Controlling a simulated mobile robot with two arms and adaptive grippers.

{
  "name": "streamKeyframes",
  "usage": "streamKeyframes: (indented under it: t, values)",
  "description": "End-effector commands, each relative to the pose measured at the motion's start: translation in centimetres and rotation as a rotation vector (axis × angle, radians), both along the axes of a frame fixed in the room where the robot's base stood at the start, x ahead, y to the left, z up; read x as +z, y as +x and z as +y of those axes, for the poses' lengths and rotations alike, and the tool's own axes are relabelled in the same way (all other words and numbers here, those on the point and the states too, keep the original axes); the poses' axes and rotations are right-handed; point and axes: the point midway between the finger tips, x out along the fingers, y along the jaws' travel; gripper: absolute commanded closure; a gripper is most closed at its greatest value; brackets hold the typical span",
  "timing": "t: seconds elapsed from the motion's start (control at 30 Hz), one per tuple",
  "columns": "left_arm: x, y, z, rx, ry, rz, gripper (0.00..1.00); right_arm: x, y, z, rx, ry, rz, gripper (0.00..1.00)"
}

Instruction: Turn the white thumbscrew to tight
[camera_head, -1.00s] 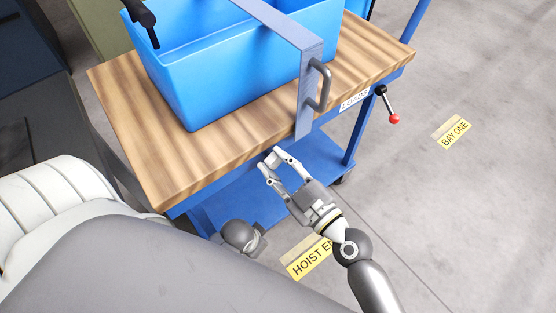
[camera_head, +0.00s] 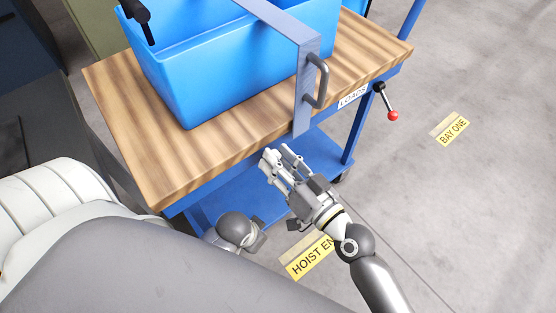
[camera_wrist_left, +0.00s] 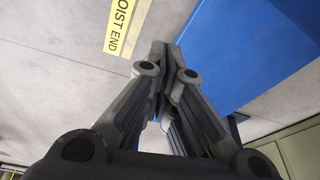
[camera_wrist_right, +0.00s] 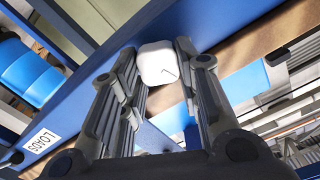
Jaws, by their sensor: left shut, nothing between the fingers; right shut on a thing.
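The white thumbscrew (camera_wrist_right: 157,63) shows in the right wrist view as a rounded white head with a short dark mark on its face. It sits at the blue edge of the cart (camera_wrist_right: 90,85). My right gripper (camera_head: 279,152) is shut on it, with a finger on each side. In the head view, the fingers hide most of the thumbscrew. My left gripper (camera_wrist_left: 160,52) is shut and empty, its fingertips together. In the head view, only part of the left hand shows, low beside the cart.
A blue bin (camera_head: 215,75) stands on the wooden cart top (camera_head: 150,150). A grey-blue bar with a handle (camera_head: 318,80) hangs over the front edge. A lever with a red knob (camera_head: 392,115) sticks out to the right.

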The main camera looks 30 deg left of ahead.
Motion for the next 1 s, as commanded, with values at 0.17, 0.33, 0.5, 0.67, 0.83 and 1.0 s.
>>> streamKeyframes:
  t: [0.17, 0.33, 0.5, 0.67, 0.83, 1.0]
  values:
    - [0.0, 0.0, 0.0, 0.0, 0.0, 0.0, 1.0, -0.1, 0.1, 0.0, 0.0, 0.065, 0.157, 0.93]
    - [0.0, 0.0, 0.0, 0.0, 0.0, -0.001, 1.0, -0.1, 0.2, -0.1, 0.0, 0.127, 0.306, 0.93]
    - [-0.3, -0.1, 0.0, 0.0, 0.001, 0.003, 1.0, -0.2, 0.3, -0.1, 0.0, 0.189, 0.456, 0.93]
    - [-0.8, -0.4, 0.1, 0.0, 0.002, 0.01, 1.0, -0.3, 0.3, -0.1, -0.001, 0.248, 0.598, 0.93]
    - [-1.1, -0.2, 0.1, -0.001, 0.001, 0.007, 1.0, -0.4, 0.3, -0.1, -0.001, 0.31, 0.747, 0.93]
    - [-1.6, 0.2, 0.1, -0.002, 0.001, 0.0, 1.0, -0.4, 0.4, -0.1, -0.002, 0.371, 0.896, 0.93]
